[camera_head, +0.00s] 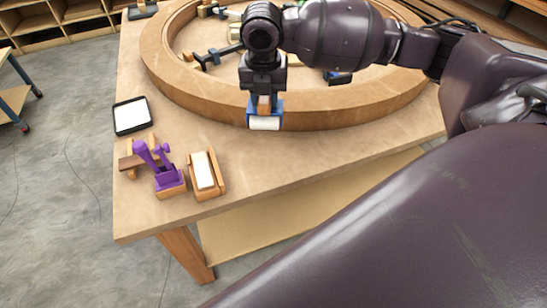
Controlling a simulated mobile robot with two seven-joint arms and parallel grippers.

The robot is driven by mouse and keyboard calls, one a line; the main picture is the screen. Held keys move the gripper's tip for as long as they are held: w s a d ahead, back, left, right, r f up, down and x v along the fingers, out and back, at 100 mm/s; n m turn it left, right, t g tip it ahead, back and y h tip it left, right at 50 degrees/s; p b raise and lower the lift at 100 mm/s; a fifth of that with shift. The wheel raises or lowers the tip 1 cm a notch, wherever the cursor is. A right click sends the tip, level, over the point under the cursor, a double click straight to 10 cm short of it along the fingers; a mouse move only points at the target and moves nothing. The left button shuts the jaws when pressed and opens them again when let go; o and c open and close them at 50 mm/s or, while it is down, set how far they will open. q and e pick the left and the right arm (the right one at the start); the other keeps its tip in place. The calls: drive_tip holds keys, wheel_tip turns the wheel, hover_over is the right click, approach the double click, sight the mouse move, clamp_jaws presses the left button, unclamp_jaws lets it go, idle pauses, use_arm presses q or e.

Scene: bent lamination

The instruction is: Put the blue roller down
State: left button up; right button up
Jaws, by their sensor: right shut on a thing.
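The blue roller (265,122) has a blue frame and a white cylinder. My right gripper (264,102) is shut on its wooden-coloured handle and points down. The roller is at the near outer face of the curved wooden ring (190,97). I cannot tell whether the white cylinder touches the wood. My left gripper is not in view.
The wooden table (330,152) is bare in front of the ring. At its left are a black tray with a white inside (131,116), a purple tool on a wooden stand (164,176), and a wooden holder with a white pad (204,174). Clamps stand inside the ring.

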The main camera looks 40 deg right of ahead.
drive_tip(key=n, duration=0.1)
drive_tip(key=d+n, duration=0.1)
drive_tip(key=n, duration=0.2)
drive_tip(key=shift+w+d+r+n+y, duration=0.2)
drive_tip(key=shift+d+r+n+y, duration=0.1)
drive_tip(key=shift+n, duration=0.1)
drive_tip(key=n, duration=0.3)
drive_tip(key=d+n, duration=0.1)
drive_tip(key=shift+w+r+b, duration=0.1)
drive_tip(key=shift+r+b, duration=0.15)
drive_tip(key=shift+b, duration=0.05)
drive_tip(key=shift+n, duration=0.3)
wheel_tip(320, 180, down, 20)
drive_tip(key=shift+r+b, duration=0.2)
drive_tip(key=shift+b, duration=0.9)
drive_tip(key=shift+f, duration=0.2)
